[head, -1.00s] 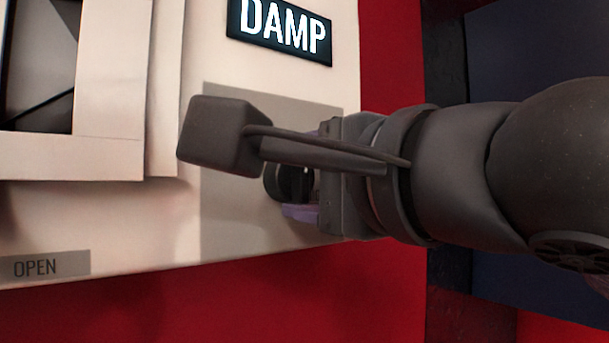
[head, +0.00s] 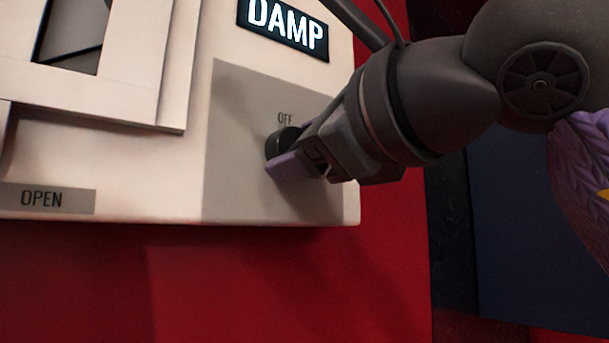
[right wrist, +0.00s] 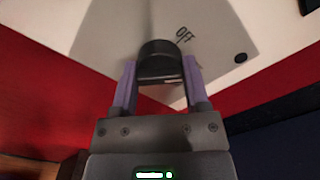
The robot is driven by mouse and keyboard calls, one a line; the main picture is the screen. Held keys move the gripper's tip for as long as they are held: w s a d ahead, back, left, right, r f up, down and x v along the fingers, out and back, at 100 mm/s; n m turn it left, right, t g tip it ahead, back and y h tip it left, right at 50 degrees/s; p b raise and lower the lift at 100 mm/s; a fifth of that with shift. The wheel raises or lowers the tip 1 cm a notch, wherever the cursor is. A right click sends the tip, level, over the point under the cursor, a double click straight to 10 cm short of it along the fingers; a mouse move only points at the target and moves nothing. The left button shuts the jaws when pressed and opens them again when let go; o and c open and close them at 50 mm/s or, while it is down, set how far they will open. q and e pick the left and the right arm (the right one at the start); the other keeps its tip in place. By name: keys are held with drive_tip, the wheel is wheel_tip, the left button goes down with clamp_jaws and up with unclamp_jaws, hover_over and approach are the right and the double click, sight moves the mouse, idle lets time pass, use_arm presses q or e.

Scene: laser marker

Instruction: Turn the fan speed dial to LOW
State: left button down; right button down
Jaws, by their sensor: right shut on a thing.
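The black fan speed dial (head: 285,141) sits on the grey panel (head: 240,110) of the white machine. An OFF label (head: 286,118) stands just above it. In the right wrist view the dial (right wrist: 160,62) is between the two purple fingers of my right gripper (right wrist: 158,82), with OFF printed to its upper right. My right gripper (head: 290,158) is shut on the dial in the head view, and its wrist comes in from the right. The gripper hides part of the dial and the panel to its right. No LOW label shows. My left gripper is not in view.
A lit DAMP sign (head: 287,27) is above the panel. An OPEN label (head: 42,198) is at the lower left of the white machine (head: 150,185). A red wall (head: 280,290) lies below and to the right.

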drive_tip(key=shift+f+m+b, duration=0.1)
drive_tip(key=shift+m+b, duration=0.75)
drive_tip(key=shift+m, duration=1.05)
drive_tip(key=shift+c, duration=0.4)
unclamp_jaws()
drive_tip(key=b+v, duration=0.3)
drive_tip(key=v, duration=0.7)
